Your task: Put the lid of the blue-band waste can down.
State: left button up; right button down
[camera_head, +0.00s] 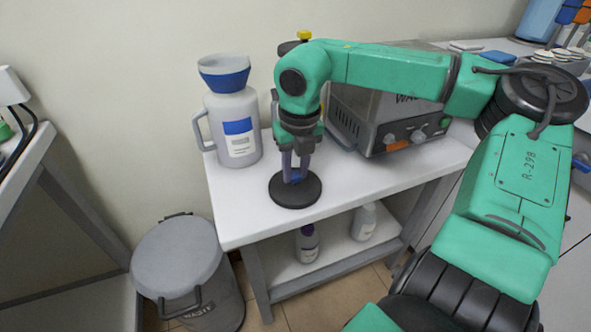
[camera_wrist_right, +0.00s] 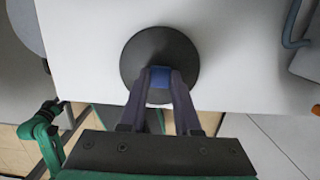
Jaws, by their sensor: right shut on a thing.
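The lid (camera_head: 283,200) is a flat black disc with a blue knob (camera_wrist_right: 160,77) at its middle. It is level over the white table near the front edge; I cannot tell whether it touches the top. My right gripper (camera_head: 296,177) comes down from above, and its fingers (camera_wrist_right: 160,80) are shut on the blue knob. The lid's round plate also shows in the right wrist view (camera_wrist_right: 160,42). A white jug-like can (camera_head: 223,108) with a blue-banded funnel top (camera_head: 224,76) stands to the left. Part of my other arm shows small in the wrist view; its jaws are unclear.
A grey box-shaped device (camera_head: 385,130) with knobs stands behind my right arm. Bottles (camera_head: 307,243) stand on the lower shelf. A grey lidded waste bin (camera_head: 180,255) is on the floor at left. The white table top (camera_head: 232,215) is clear left of the lid.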

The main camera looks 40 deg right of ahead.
aim_at(298, 189)
jog(key=shift+f, duration=0.1)
pick_arm(q)
jog(key=shift+w+r, duration=0.1)
jog(key=shift+r, duration=0.15)
pick_arm(e)
jog(key=c, duration=0.6)
grip_release()
pick_arm(q)
notch_tip(298, 189, down, 6)
jog(key=s+a+p, duration=0.1)
jog(key=s+p, duration=0.1)
jog(key=shift+a+r, duration=0.15)
pick_arm(e)
jog(key=r, duration=0.4)
jog(key=s+r, duration=0.1)
jog(key=r, duration=0.7)
jog(key=shift+s+a+r, duration=0.15)
jog(key=shift+s+a, duration=0.05)
jog(key=shift+a, duration=0.1)
